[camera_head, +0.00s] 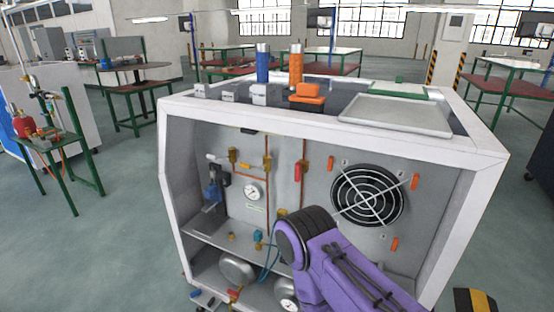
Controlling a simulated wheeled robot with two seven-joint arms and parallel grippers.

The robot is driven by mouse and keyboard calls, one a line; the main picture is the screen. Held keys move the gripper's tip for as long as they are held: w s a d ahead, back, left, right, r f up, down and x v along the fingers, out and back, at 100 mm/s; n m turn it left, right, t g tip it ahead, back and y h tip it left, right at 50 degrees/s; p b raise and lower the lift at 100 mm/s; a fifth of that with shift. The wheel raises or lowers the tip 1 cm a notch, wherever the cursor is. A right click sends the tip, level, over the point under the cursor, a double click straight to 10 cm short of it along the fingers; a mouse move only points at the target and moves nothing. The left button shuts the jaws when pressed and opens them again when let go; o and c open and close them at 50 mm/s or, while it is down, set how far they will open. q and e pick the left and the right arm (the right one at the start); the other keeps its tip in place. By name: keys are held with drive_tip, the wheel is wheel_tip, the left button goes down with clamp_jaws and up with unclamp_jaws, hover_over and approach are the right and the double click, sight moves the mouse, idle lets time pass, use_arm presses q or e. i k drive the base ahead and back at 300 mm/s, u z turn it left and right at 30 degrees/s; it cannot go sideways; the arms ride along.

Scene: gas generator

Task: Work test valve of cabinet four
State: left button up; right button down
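The white open-fronted cabinet (482,137) stands in front of me with piping, gauges and valves inside. A round white gauge (253,192) sits on its back panel between copper pipes. Brass fittings with small handles sit along the pipes, among them a red-handled one (298,170). Orange handles (415,181) sit around the round fan grille (368,195). I cannot tell which is the test valve. A purple arm of mine with a black joint comes in from the lower right, in front of the cabinet, and hides part of the lower inside. Neither gripper shows.
A green-legged table (66,142) stands at left. The floor between it and the cabinet is free.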

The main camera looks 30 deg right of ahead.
sight(261, 168)
drive_tip(key=z, duration=0.9)
drive_tip(key=i, duration=0.85)
drive_tip(key=z, duration=0.9)
